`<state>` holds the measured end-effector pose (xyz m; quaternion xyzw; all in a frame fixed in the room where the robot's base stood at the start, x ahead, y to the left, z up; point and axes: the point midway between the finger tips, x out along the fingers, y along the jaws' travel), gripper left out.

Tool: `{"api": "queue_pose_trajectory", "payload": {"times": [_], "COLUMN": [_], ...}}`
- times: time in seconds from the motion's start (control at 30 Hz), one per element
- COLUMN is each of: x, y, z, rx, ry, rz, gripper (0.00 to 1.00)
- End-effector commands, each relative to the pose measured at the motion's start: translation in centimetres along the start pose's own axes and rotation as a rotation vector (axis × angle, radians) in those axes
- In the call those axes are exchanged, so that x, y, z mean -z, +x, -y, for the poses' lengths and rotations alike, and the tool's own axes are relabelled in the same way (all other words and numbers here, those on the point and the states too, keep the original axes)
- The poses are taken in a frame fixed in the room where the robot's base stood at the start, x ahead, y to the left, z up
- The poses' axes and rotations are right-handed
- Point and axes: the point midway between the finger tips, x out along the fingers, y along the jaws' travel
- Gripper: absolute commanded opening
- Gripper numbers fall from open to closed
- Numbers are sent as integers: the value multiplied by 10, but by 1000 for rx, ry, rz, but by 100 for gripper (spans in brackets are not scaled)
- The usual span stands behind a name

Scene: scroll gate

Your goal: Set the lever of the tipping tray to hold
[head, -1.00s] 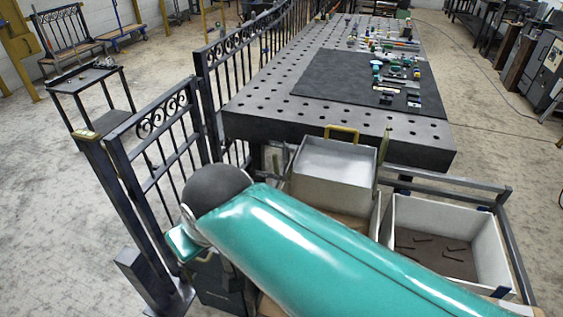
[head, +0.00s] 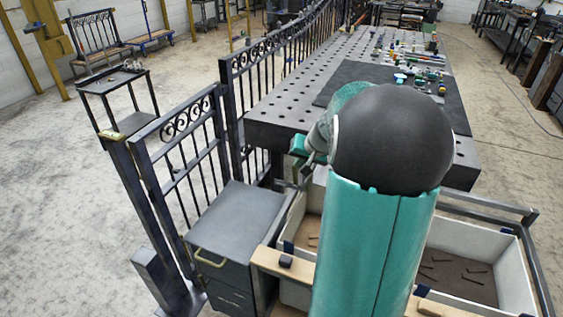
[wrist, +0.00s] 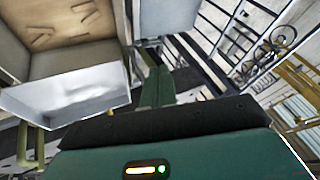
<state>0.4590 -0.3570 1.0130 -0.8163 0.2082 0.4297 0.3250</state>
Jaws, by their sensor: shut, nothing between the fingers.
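The tipping tray is mostly hidden behind my arm in the head view. In the wrist view a pale metal tray (wrist: 65,102) shows at the left, beside a bin with brown pieces in it. An olive-yellow handle (wrist: 30,142) shows below it. I cannot make out the lever or its setting in either current view. My gripper (head: 288,184) is left of my arm's dark rounded joint in the head view, above the gap between the gate and the bins. Its fingers (wrist: 156,86) are shut and empty in the wrist view, to the right of the tray and apart from it.
A dark cabinet (head: 238,215) with a brass handle stands left of the bins. The scroll gate (head: 190,150) stands farther left. A perforated table (head: 285,108) with small parts lies behind. A white bin (head: 515,275) is at the right.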

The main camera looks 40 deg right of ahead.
Motion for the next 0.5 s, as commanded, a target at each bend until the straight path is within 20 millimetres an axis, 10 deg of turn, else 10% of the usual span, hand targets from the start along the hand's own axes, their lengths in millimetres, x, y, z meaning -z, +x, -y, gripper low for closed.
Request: {"api": "queue_pose_trajectory", "payload": {"times": [0.2, 0.5], "x": [29, 32], "y": [26, 28], "z": [-84, -94], "rx": [-7, -8], "ry": [151, 168], "rz": [-54, -64], "gripper": [0, 0]}}
